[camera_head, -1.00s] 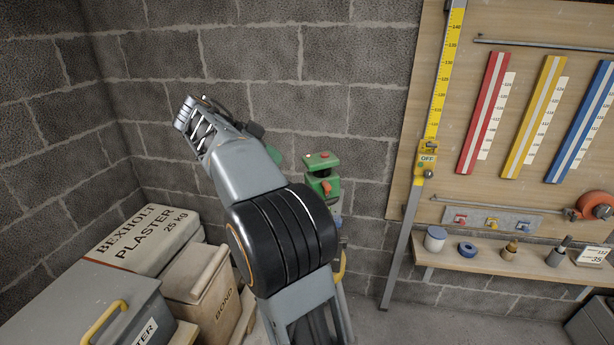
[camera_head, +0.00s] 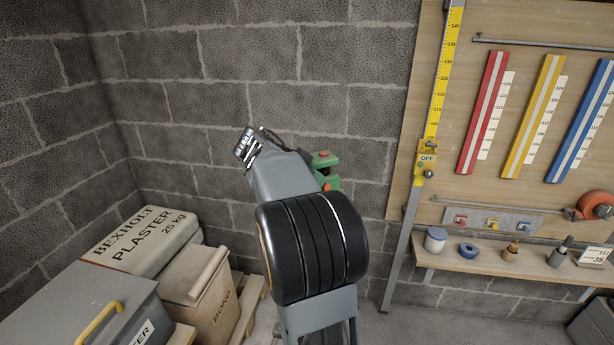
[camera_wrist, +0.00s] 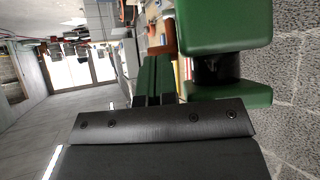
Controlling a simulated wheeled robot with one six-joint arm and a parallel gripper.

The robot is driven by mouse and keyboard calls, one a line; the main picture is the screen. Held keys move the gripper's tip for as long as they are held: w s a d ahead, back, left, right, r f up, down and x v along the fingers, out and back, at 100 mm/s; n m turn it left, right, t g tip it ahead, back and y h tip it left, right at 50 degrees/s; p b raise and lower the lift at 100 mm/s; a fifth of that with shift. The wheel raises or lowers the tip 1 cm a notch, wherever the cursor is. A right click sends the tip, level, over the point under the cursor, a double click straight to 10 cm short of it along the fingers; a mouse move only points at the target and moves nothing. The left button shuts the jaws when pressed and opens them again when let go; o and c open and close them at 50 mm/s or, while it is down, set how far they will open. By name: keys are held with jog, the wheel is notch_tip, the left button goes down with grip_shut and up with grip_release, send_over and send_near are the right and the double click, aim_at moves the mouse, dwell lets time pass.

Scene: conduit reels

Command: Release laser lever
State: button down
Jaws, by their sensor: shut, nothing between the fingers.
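A green laser device (camera_head: 326,160) with small orange-red parts stands against the block wall in the head view, its lower part hidden behind my arm. In the wrist view, large green blocks joined by a black neck fill the upper right, and they look like the same device (camera_wrist: 225,28). I cannot clearly pick out a lever. My gripper (camera_wrist: 155,80) is shut and empty, with its two dark green fingers side by side, just left of the device in the wrist view. I cannot tell whether they touch. My arm hides the gripper in the head view.
At right are a yellow measuring staff (camera_head: 437,95), a wooden tool board (camera_head: 530,120) and a shelf (camera_head: 490,262) with small items.

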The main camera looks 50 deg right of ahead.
jog(key=shift+d, duration=0.1)
dwell(0.3)
jog(key=shift+s+d+f, duration=0.1)
jog(key=shift+s, duration=0.05)
jog(key=shift+s+d+b, duration=0.1)
jog(key=shift+d+b, duration=0.1)
jog(key=shift+b, duration=0.35)
jog(key=shift+r, duration=0.4)
jog(key=shift+r+p, duration=0.5)
jog(key=shift+r, duration=0.15)
